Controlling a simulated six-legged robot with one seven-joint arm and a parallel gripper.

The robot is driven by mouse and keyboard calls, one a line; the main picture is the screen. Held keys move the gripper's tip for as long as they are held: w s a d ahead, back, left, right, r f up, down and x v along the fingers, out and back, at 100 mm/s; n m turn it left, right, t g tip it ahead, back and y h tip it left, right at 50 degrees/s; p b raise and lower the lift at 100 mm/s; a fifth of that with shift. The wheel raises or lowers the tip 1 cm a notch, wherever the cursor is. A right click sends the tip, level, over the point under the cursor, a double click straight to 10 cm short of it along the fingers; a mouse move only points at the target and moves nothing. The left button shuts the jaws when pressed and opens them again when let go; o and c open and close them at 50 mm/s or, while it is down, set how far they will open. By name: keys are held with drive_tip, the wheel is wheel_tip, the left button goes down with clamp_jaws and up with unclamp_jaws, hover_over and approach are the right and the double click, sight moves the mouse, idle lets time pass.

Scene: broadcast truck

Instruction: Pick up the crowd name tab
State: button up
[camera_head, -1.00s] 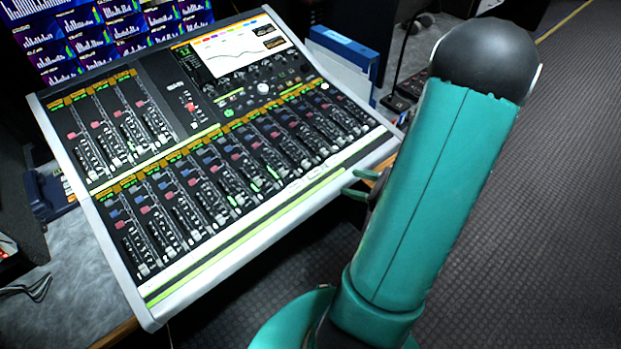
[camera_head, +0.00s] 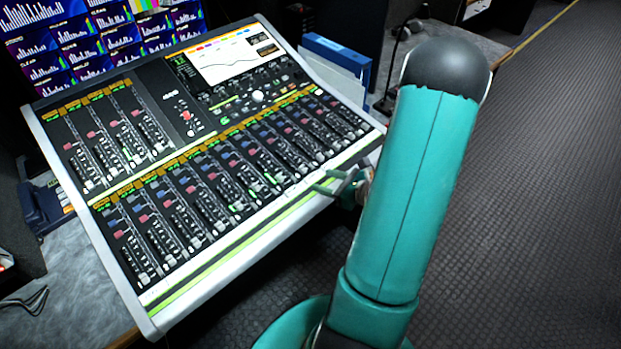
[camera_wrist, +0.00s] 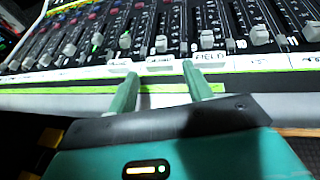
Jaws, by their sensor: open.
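A row of small white name tabs runs along the scribble strip at the front of the mixing console. In the wrist view, one tab (camera_wrist: 160,69) lies between my fingertips; its lettering is too blurred to read surely, so I cannot confirm it says crowd. The tab to its right reads FIELD (camera_wrist: 209,58). Another tab (camera_wrist: 118,69) is at the left finger, partly hidden by it. My gripper (camera_wrist: 160,72) is open, with two green fingers reaching over the console's front edge. In the head view, my gripper (camera_head: 327,181) is at the console's front right edge, partly behind my arm.
The mixing console (camera_head: 230,255) has several rows of raised faders just behind the tabs. A blue binder (camera_head: 338,55) stands behind its right end. Monitors (camera_head: 90,40) are at the back. Open carpet (camera_head: 530,200) lies to the right.

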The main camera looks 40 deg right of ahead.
sight(310, 176)
drive_tip(key=x, duration=0.3)
drive_tip(key=shift+w+a+f, duration=0.1)
drive_tip(key=shift+w+f, duration=0.05)
drive_tip(key=shift+w, duration=0.15)
drive_tip(key=shift+c, duration=0.2)
drive_tip(key=c, duration=0.7)
